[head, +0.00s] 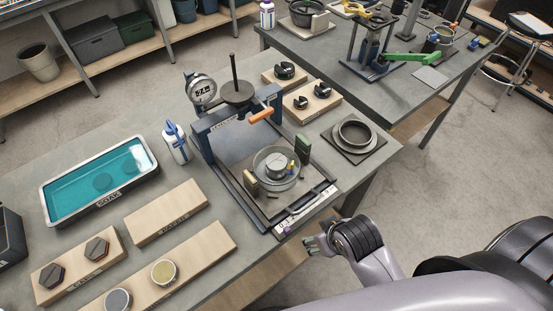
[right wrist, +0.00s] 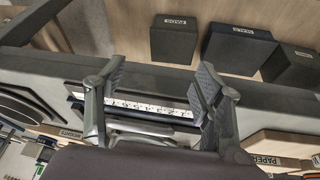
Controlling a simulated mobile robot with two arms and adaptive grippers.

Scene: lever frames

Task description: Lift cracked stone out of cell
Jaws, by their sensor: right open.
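I cannot make out a crack. My right gripper (head: 312,243) is in front of the frame's near right corner, past the bench edge, apart from the cell. In the right wrist view the gripper (right wrist: 155,88) is open and empty, with the frame's white scale strip (right wrist: 135,104) beyond the fingers. My left gripper is not in view.
A teal liquid tray (head: 151,184), a white bottle (head: 176,150) and wooden boards (head: 166,213) lie left of the frame. A round dish on a dark plate (head: 373,148) is to the right. The frame's orange handle (head: 262,116) and upright post (head: 234,70) rise behind the cell.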

